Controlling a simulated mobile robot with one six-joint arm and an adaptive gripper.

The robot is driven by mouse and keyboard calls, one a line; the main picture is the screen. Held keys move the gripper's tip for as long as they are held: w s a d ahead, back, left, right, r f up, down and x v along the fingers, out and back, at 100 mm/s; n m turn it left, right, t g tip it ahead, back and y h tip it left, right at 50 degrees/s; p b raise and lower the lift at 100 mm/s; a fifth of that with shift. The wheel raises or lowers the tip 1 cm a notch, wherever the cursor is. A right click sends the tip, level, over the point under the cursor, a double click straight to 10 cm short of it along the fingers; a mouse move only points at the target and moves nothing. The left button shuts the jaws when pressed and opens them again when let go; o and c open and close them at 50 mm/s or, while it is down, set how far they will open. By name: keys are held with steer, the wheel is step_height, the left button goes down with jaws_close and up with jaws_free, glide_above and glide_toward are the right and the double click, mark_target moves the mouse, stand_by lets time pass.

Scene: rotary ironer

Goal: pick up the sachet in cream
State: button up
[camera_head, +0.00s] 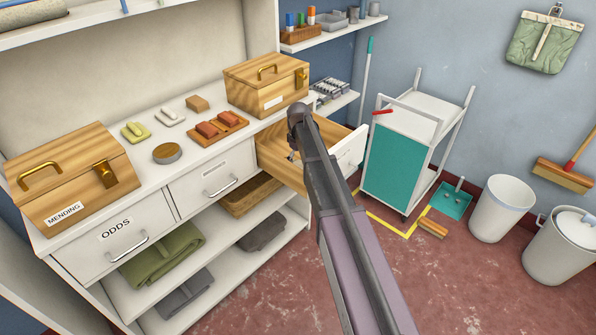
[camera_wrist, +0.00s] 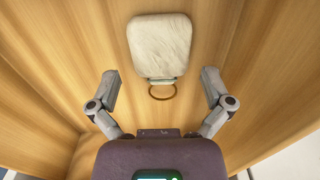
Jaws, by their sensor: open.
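The cream sachet (camera_wrist: 160,45) lies in the wrist view on the wooden floor of a drawer, with a tan ring loop (camera_wrist: 161,91) at its near end. My gripper (camera_wrist: 162,78) is open, its two fingers spread to either side of the loop end and apart from the sachet. In the head view the open drawer (camera_head: 277,160) is pulled out from the counter, and my arm reaches down over it. The sachet is hidden there. A cream item (camera_head: 171,116) and a yellow-green item (camera_head: 135,131) lie on the counter top.
A wooden box (camera_head: 266,85) stands on the counter behind the drawer; a MENDING box (camera_head: 72,178) stands at the left. A trolley (camera_head: 397,165) with a teal panel stands close right of the drawer. Drawer walls (camera_wrist: 40,75) rise around my gripper.

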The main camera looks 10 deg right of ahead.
steer(key=shift+f+b, duration=1.1)
steer(key=shift+f, duration=0.3)
steer(key=c, duration=0.7)
